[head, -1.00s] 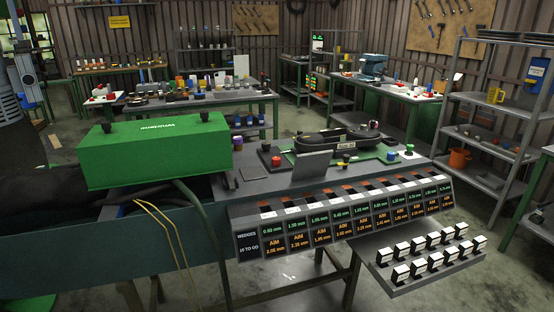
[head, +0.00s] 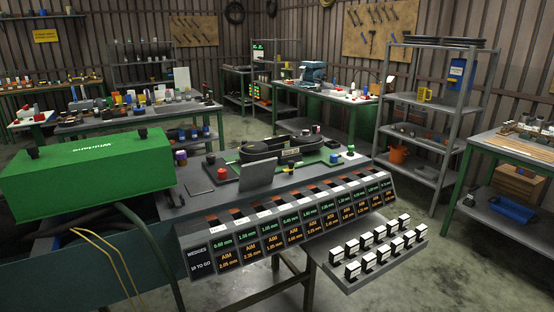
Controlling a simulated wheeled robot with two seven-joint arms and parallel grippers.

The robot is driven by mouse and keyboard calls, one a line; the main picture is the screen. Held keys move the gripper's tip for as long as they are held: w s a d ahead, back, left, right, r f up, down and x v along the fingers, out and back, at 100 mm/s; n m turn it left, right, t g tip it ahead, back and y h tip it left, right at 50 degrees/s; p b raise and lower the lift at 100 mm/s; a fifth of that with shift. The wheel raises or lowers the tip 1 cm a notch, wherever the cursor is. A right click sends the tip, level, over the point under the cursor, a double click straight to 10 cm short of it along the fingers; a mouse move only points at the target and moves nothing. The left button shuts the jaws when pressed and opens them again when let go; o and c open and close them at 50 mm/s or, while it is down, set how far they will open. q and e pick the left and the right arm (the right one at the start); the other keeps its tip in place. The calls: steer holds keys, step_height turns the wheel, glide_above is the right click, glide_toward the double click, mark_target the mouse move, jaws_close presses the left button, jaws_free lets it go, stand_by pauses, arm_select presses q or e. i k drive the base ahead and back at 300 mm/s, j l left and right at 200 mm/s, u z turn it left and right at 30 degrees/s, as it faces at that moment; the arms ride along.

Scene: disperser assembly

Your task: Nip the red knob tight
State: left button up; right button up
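A small red knob (head: 222,174) sits on the bench plate near the left end of the green board (head: 310,168), beside a taller black knob (head: 210,160). A grey upright panel (head: 258,174) stands to its right. Whether the red knob is tight or loose cannot be told at this size. Neither of my grippers shows in the head view, and nothing is seen touching the knob.
A green housing (head: 85,172) covers the bench's left end, with a purple-banded jar (head: 180,158) beside it. A sloped row of display panels (head: 290,225) lines the front. A tray of white-topped blocks (head: 375,262) juts out below. Shelves (head: 430,110) stand at right.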

mark_target(223, 174)
steer(key=i+l, duration=0.15)
steer(key=i, duration=0.3)
steer(key=i+l, duration=0.1)
steer(key=i, duration=0.3)
